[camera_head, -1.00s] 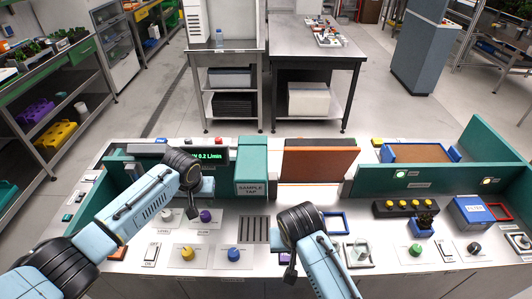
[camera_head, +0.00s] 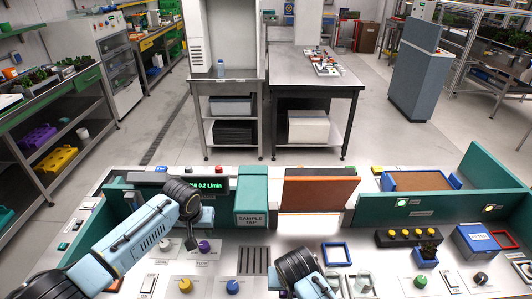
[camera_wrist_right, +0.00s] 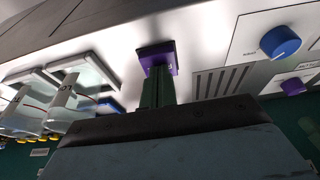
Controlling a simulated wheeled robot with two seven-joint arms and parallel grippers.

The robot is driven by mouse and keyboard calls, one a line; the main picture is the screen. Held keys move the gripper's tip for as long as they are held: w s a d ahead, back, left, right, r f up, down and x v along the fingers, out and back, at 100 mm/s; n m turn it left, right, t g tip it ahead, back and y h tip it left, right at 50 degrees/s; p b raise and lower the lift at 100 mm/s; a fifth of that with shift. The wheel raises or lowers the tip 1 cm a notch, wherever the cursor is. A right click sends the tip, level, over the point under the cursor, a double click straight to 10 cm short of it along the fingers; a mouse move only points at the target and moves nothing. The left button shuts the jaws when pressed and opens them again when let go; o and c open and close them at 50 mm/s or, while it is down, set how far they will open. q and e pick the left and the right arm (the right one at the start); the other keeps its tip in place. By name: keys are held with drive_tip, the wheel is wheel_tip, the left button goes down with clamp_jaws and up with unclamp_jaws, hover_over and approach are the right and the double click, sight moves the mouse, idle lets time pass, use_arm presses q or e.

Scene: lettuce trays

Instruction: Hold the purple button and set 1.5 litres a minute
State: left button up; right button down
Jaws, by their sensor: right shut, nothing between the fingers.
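The purple button (camera_wrist_right: 170,52) is a square pad on the white panel in the right wrist view. My right gripper (camera_wrist_right: 157,76) is shut and empty, with its fingertips at the button, seemingly touching it; whether it is pressed in I cannot tell. In the head view my right arm hides the right gripper. The display (camera_head: 208,186) shows green text ending "0.2 L/min". A purple knob (camera_head: 204,246) stands on the panel, with my left gripper (camera_head: 192,243) just left of it. The left gripper's jaws are too small and dark to judge.
A yellow knob (camera_head: 185,285) and a blue knob (camera_head: 233,286) stand at the near edge of the head view. The green sample tap housing (camera_head: 251,207) rises right of the left gripper. A slotted grille (camera_head: 253,260) lies between the arms.

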idle(0.5)
idle(1.8)
use_arm(q)
drive_tip(key=s, duration=1.4)
idle(0.5)
